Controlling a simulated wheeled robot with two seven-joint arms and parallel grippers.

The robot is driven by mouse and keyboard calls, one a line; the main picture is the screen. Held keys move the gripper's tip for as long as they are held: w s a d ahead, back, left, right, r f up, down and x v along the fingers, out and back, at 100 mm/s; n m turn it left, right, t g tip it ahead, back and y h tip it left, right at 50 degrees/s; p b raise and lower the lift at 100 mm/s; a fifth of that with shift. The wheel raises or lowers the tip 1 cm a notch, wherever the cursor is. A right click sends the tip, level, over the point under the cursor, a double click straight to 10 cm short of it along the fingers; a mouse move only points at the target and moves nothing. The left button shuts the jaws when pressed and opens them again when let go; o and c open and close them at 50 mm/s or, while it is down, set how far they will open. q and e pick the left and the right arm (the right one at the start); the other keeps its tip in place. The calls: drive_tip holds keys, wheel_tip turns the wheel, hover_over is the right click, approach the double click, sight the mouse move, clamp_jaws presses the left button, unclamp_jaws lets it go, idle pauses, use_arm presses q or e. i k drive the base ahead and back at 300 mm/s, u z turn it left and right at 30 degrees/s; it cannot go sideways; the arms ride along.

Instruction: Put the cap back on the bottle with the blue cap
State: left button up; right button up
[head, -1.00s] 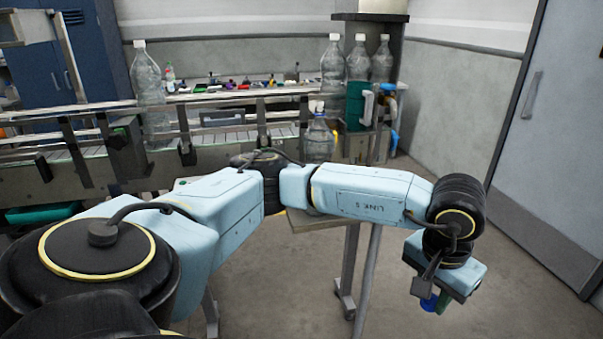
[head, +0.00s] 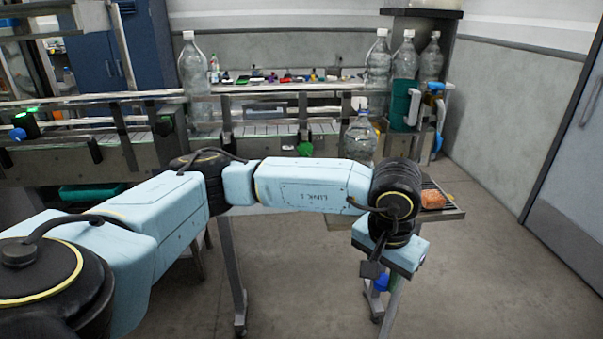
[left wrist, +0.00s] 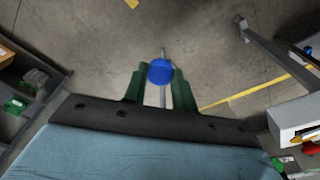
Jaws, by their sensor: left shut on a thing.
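My left gripper (left wrist: 158,86) is shut on a blue cap (left wrist: 160,71), held between the tips of its green fingers in the left wrist view. In the head view the blue cap (head: 381,282) shows below the left wrist, above open floor and apart from any bottle. A squat clear bottle (head: 361,137) stands beyond my forearm, near the conveyor's right end. My right gripper is not in view.
A tall clear bottle (head: 195,80) with a white cap stands at the conveyor (head: 262,131). Several white-capped bottles stand at the back right beside a green device (head: 404,103). A small side table (head: 452,214) holds an orange item (head: 432,199).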

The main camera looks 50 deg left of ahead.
sight(361, 139)
drive_tip(key=u, duration=1.1)
